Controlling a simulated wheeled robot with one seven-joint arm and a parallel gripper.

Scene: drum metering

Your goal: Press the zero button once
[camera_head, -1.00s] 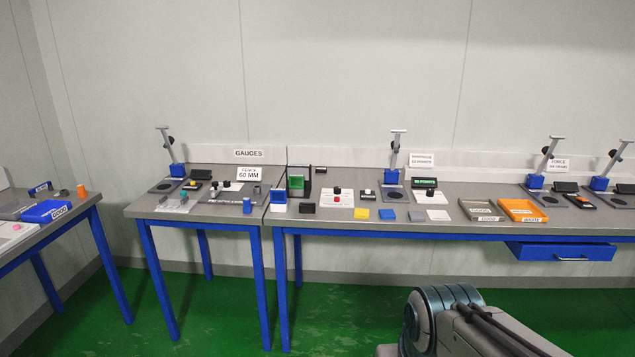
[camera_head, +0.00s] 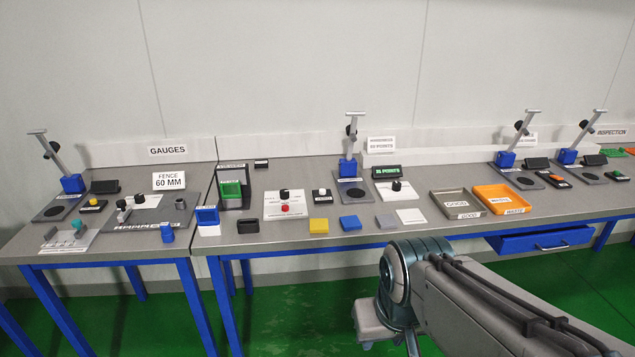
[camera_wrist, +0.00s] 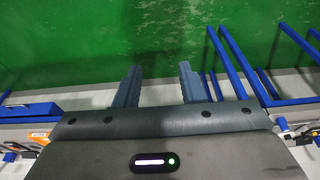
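No button is legibly marked zero in the head view. A small dark unit with a button (camera_head: 93,205) lies beside the left gauge stand (camera_head: 72,183). My gripper (camera_wrist: 158,76) shows in the wrist view with its two fingers apart and nothing between them, over green floor. It is away from the buttons.
The grey bench (camera_head: 262,235) has blue legs and a blue drawer (camera_head: 540,241). Coloured blocks lie along its front, including a yellow block (camera_head: 318,226). A grey tray (camera_head: 456,207) and an orange tray (camera_head: 505,198) stand right. Green floor in front is clear.

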